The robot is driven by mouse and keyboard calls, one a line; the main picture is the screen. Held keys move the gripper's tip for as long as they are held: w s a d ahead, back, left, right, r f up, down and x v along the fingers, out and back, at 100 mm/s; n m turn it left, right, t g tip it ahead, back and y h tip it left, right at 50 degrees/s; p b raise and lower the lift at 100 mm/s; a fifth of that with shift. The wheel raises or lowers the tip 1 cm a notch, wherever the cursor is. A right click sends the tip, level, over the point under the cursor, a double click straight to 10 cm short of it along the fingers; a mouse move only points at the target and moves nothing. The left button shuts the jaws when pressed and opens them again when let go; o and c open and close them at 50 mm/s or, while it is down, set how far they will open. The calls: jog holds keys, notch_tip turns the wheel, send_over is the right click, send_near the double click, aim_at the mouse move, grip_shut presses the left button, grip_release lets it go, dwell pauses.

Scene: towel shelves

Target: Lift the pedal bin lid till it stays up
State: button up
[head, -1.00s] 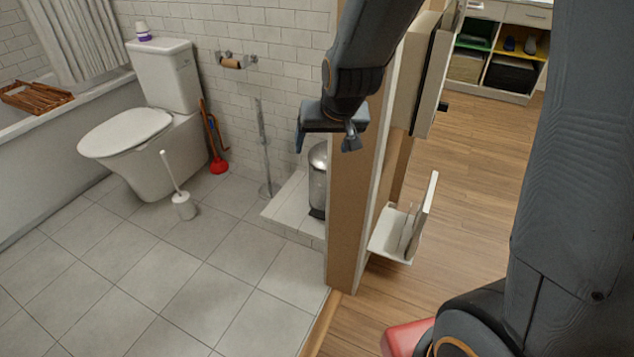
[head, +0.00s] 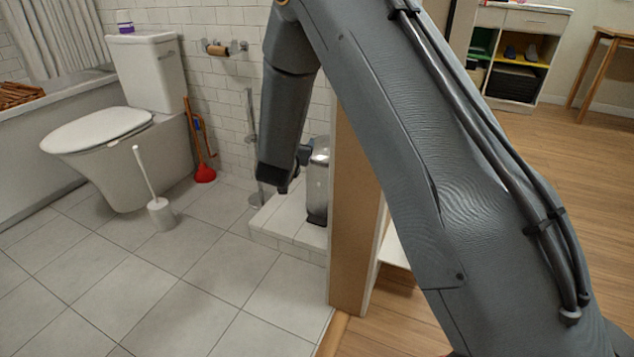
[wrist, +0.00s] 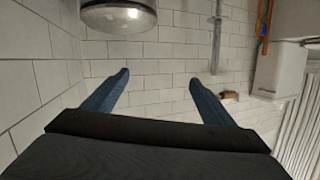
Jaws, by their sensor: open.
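The pedal bin (head: 317,187) stands upright on the low tiled step, beside the end of the wooden partition. It has a shiny metal body, and its lid (head: 321,152) looks down. In the wrist view the scene appears upside down, with the rounded top of the bin (wrist: 118,17) cut off by the upper edge. My gripper (wrist: 159,77) is open, its two blue fingers apart with only tiled wall showing between them. The bin is off to the left of the fingers there, apart from them. In the head view my arm hides most of the gripper, left of the bin.
The wooden partition (head: 350,240) stands close on the bin's right. A metal stand (head: 251,130) is on its left, by the wall. The tiled floor (head: 190,285) in front is clear.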

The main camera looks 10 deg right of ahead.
aim_at(321, 164)
jog(key=w+d+f+m+h+b, duration=0.1)
jog(key=d+f+h+b, duration=0.15)
jog(key=f+b, duration=0.4)
jog(key=d+f+m+h+b, duration=0.1)
jog(key=d+f+h+b, duration=0.2)
jog(key=f, duration=0.6)
jog(key=shift+h, duration=0.45)
jog(key=b+x, duration=0.1)
jog(key=x, duration=0.2)
jog(key=b+x, duration=0.1)
jog(key=x, duration=0.2)
jog(key=shift+w+a+f+b, duration=0.2)
jog(key=shift+a+b, duration=0.1)
jog(key=shift+w+d+r, duration=0.1)
jog(key=shift+w+d, duration=0.3)
jog(key=shift+w, duration=0.15)
